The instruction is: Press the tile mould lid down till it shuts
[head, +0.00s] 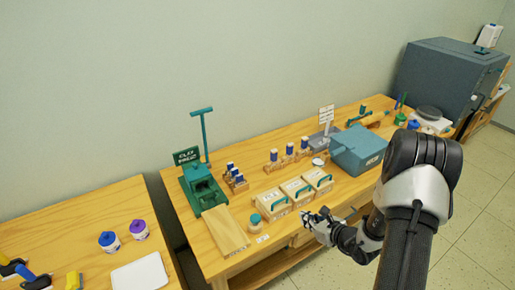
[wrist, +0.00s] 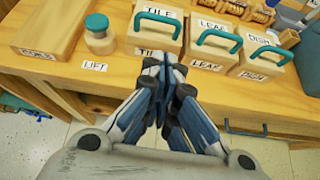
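The tile mould (wrist: 150,42) is a pale wooden box with a teal handle and a "TILE" label on its lid. It stands near the table's front edge in the wrist view, and it is the leftmost of three like boxes in the head view (head: 271,206). Whether its lid sits fully down cannot be told. My gripper (wrist: 165,68) points at the front of the tile mould, with its fingertips together and nothing seen between them. The fingertips overlap the mould's lower front and table label in the wrist view; contact cannot be told. The head view shows my gripper (head: 312,217) in front of the boxes.
The leaf mould (wrist: 205,46) and dish mould (wrist: 262,56) stand to the right. A teal-capped jar (wrist: 98,36) and a wooden board (wrist: 45,25) are to the left. A blue-grey box (head: 360,150) stands farther right. A green press (head: 202,190) is at the left.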

